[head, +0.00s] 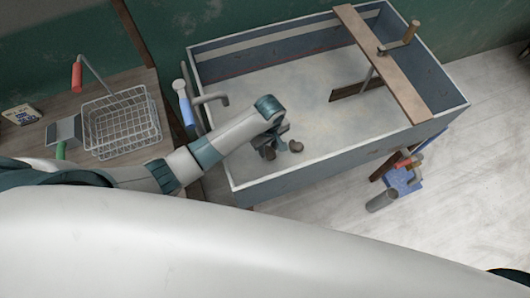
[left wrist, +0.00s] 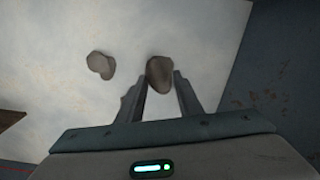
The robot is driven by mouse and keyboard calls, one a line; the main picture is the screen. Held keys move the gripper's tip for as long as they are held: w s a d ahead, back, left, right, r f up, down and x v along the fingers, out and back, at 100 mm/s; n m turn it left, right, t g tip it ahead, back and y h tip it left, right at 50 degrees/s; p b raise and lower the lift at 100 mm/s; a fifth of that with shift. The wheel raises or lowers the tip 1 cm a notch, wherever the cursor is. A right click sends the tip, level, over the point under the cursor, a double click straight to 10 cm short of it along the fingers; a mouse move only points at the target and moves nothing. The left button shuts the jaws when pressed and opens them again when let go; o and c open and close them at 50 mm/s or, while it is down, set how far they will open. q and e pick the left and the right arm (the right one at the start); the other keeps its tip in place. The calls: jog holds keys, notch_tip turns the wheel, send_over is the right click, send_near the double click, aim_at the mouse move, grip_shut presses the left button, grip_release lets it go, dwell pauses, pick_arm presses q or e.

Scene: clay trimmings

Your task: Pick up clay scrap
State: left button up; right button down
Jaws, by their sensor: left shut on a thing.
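My left gripper (head: 270,148) reaches down into the left front part of the box with the pale floor (head: 300,97). In the left wrist view its fingers (left wrist: 158,82) are closed on a brown-grey clay scrap (left wrist: 160,70), which sits between the fingertips. A second clay scrap (left wrist: 100,65) lies on the pale floor to the left of it, apart from the fingers. In the head view a scrap (head: 296,146) shows just right of the gripper. I cannot tell whether the held scrap touches the floor. My right gripper is not in view.
A wooden plank (head: 385,65) lies across the box's right part. The box's front wall (head: 340,160) is close to the gripper. A wire basket (head: 122,122) stands on a wooden table at left. Tools and a grey cylinder (head: 382,200) are at the right front.

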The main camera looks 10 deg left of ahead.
pick_arm(q)
jog(key=w+d+r+b, duration=0.3)
jog(key=w+d+r, duration=0.2)
jog(key=d, duration=0.4)
jog(key=shift+w+r, duration=0.35)
jog(key=shift+r, duration=0.2)
